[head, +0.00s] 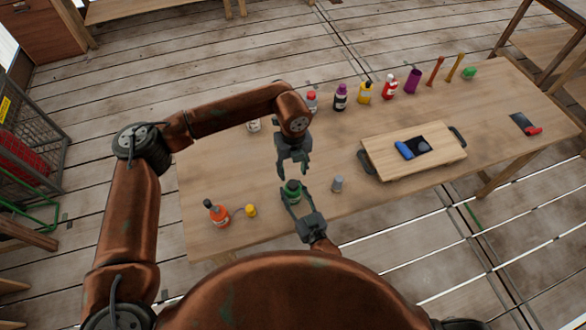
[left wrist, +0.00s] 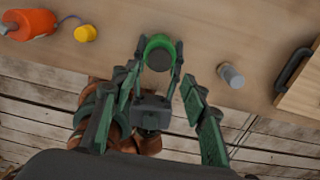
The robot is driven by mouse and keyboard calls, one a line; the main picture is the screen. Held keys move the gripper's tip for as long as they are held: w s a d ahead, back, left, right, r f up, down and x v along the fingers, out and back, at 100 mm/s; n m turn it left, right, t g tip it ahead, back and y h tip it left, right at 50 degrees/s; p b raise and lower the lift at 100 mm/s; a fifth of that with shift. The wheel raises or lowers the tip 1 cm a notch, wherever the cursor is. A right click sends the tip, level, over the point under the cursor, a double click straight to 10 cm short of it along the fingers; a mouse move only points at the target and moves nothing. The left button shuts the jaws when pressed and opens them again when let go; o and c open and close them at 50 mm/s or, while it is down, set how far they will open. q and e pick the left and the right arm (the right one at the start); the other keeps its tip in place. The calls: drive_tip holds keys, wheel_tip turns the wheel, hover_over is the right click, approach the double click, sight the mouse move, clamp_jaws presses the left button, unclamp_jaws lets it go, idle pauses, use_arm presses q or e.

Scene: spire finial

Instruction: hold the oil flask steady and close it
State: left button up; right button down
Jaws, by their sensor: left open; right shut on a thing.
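The green oil flask (head: 292,187) stands near the table's front edge, and it also shows in the left wrist view (left wrist: 159,43) with a dark round top. My right gripper (head: 293,196) is shut around it from the front. My left gripper (head: 295,172) is open and empty, just above and behind the flask; its spread fingers (left wrist: 160,88) show in the left wrist view. A small grey cylinder (head: 337,184), perhaps the flask's cap, stands apart on the table to the right of the flask. It also shows in the left wrist view (left wrist: 231,76).
A wooden board (head: 445,157) with dark handles holds a blue item (head: 404,150). Several bottles, including a yellow one (head: 364,92), line the table's back. Bare wood lies between.

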sight(293, 183)
use_arm(q)
wheel_tip(293, 183, down, 8)
drive_tip(key=shift+r, duration=0.2)
drive_tip(key=shift+c, duration=0.3)
clamp_jaws()
drive_tip(key=m, duration=0.7)
drive_tip(key=shift+m, duration=0.3)
drive_tip(key=m, duration=0.5)
drive_tip(key=shift+m, duration=0.4)
drive_tip(key=m, duration=1.2)
drive_tip(key=shift+o, duration=0.7)
unclamp_jaws()
